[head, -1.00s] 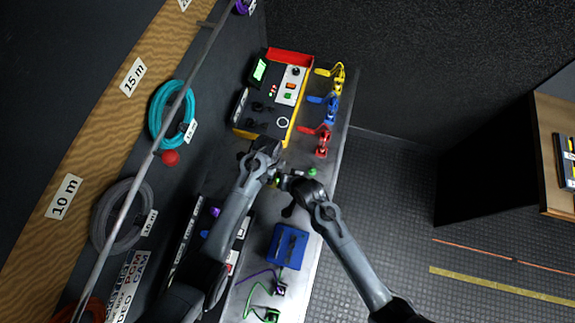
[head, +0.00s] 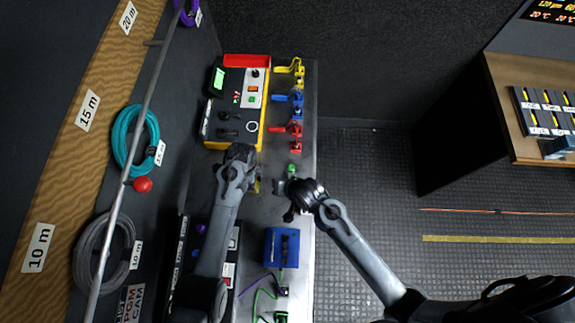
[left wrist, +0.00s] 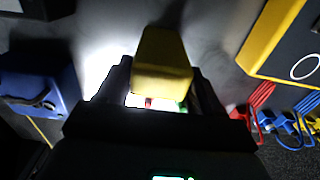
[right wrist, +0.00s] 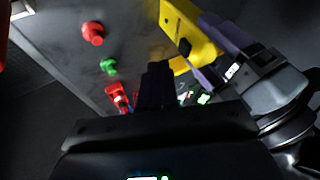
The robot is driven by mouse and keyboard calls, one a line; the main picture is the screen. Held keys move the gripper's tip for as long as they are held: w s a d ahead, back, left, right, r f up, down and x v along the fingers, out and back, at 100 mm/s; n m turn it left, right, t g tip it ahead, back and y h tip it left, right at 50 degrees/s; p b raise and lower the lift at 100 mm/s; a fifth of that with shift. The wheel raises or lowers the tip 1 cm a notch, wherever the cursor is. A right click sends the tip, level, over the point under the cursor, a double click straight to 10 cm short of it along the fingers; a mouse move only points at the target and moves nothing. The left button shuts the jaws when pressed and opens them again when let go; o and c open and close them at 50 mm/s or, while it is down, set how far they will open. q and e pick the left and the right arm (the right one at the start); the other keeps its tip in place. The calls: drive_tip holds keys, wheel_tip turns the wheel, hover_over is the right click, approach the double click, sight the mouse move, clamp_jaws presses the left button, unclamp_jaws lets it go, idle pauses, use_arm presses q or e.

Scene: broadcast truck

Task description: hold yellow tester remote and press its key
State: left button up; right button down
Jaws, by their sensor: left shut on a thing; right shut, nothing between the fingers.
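The yellow tester remote (left wrist: 162,62) is between the fingers of my left gripper (left wrist: 160,80), which is shut on it. In the head view my right gripper (head: 281,187) is right of the left one.
A yellow-edged case (head: 235,105) stands at the bench's far end. Yellow, blue and red clamps (head: 293,131) line its right side. A green knob (head: 291,168) is beyond my right gripper. A blue box (head: 281,247) is nearer. Cable coils (head: 136,142) hang at the left.

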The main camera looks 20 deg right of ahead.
use_arm(q)
drive_tip(key=shift+a+f, duration=0.1)
drive_tip(key=shift+a, duration=0.05)
use_arm(e)
drive_tip(key=v, duration=0.6)
drive_tip(key=shift+s+d+r, duration=0.2)
drive_tip(key=shift+s+r, duration=0.05)
drive_tip(key=shift+s, duration=0.05)
use_arm(q)
drive_tip(key=o, duration=1.3)
drive_tip(key=shift+a, duration=0.1)
